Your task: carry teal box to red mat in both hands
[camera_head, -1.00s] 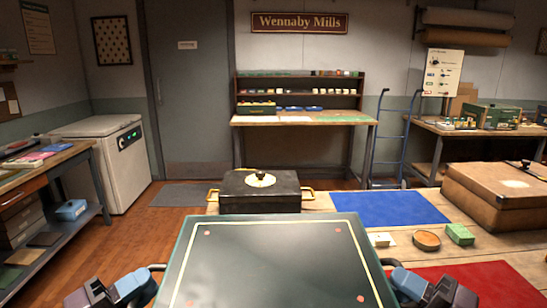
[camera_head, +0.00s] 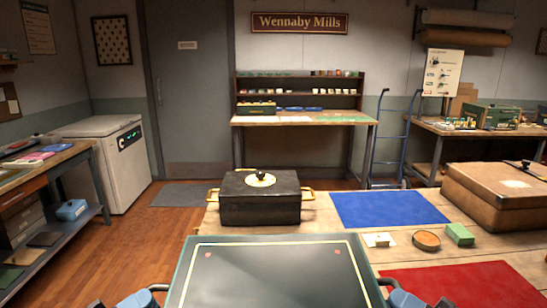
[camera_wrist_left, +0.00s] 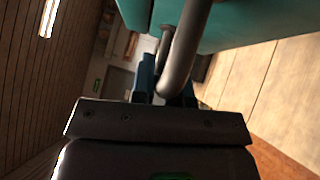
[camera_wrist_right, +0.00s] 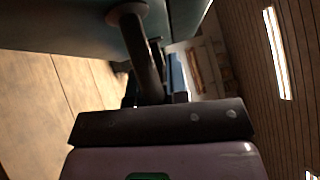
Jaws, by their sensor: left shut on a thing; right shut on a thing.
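The teal box (camera_head: 270,277) is at the bottom centre of the head view, its dark top edged with a yellow line. Its lower part is cut off by the frame. My left gripper (camera_head: 146,297) is shut on the box's left bar handle (camera_wrist_left: 184,50), and the box's teal side (camera_wrist_left: 245,18) shows in the left wrist view. My right gripper (camera_head: 397,296) is shut on the right handle (camera_wrist_right: 140,55). The red mat (camera_head: 470,285) lies on the table to the right of the box, partly hidden by my right gripper.
A black box (camera_head: 260,203) with gold handles stands on the table (camera_head: 330,231) beyond the teal box.

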